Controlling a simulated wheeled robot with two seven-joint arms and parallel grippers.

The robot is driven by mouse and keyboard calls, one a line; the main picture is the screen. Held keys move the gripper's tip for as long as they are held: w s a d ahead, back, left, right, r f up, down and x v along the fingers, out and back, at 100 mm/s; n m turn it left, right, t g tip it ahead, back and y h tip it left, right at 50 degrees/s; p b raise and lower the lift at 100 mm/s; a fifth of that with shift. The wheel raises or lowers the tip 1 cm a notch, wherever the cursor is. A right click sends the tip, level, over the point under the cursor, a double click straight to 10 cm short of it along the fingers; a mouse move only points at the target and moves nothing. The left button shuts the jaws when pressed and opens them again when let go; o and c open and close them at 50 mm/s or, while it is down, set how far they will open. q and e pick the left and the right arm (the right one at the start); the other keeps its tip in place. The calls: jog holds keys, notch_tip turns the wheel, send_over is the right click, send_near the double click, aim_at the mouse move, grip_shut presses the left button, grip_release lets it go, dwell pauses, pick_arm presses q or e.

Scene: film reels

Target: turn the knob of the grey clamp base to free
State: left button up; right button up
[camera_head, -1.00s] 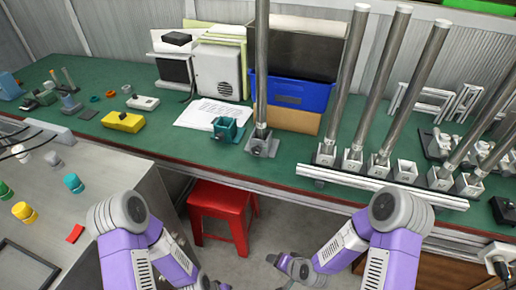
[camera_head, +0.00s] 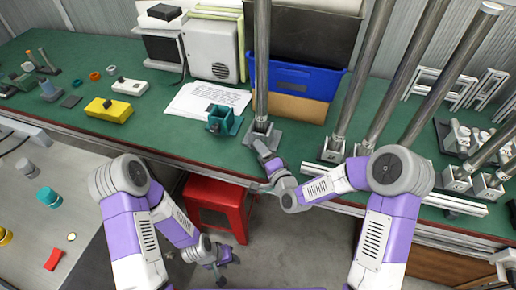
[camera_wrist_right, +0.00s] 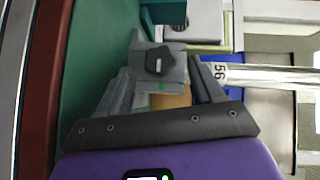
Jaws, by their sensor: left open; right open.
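The grey clamp base (camera_head: 262,130) stands near the front edge of the green bench and holds an upright metal pole (camera_head: 262,60). In the right wrist view, the base (camera_wrist_right: 172,78) shows a dark lobed knob (camera_wrist_right: 160,60) with a small light mark, and a green mark lies below it. My right gripper (camera_head: 262,148) is open just in front of the base. In its wrist view, the two fingers (camera_wrist_right: 163,80) lie either side of the knob, and I cannot tell whether they touch it. My left gripper (camera_head: 222,272) is open and empty, low over the floor.
A teal block-like fixture (camera_head: 222,121) stands left of the base, beside a paper sheet (camera_head: 205,102). A blue bin (camera_head: 300,84) is behind the pole. More poles in grey clamps stand right. A red stool (camera_head: 217,205) is below the bench.

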jog(key=shift+x, duration=1.45)
jog(key=shift+c, duration=0.3)
jog(key=c, duration=1)
jog(key=shift+r, duration=0.1)
